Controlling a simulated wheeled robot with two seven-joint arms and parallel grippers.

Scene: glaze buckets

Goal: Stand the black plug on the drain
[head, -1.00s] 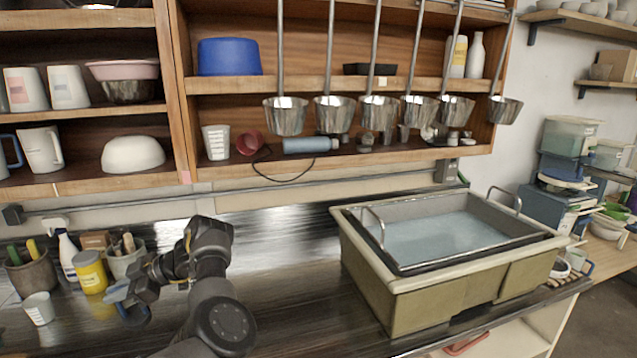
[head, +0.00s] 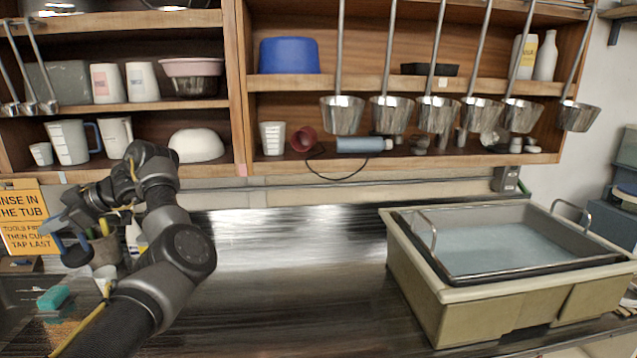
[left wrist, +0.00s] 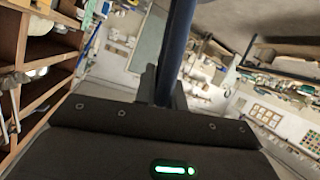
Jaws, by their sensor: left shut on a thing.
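My left gripper (head: 68,226) is at the left of the head view, in front of the yellow sign. It is shut on a dark, blue-black thing (head: 76,252), which I take for the black plug. It is held up in the air. In the left wrist view, its dark upright shaft (left wrist: 180,45) stands between the fingers. The rest of its shape is hidden. I see no drain; a dark sink-like area (head: 18,290) lies at the lower left, partly cut off. My right gripper is not in view.
A teal sponge (head: 53,298) lies at the lower left below my gripper. A yellow sign (head: 27,238) and a pot of tools (head: 104,250) stand behind. A water-filled tub (head: 500,250) is at right. The middle of the metal counter (head: 300,290) is clear.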

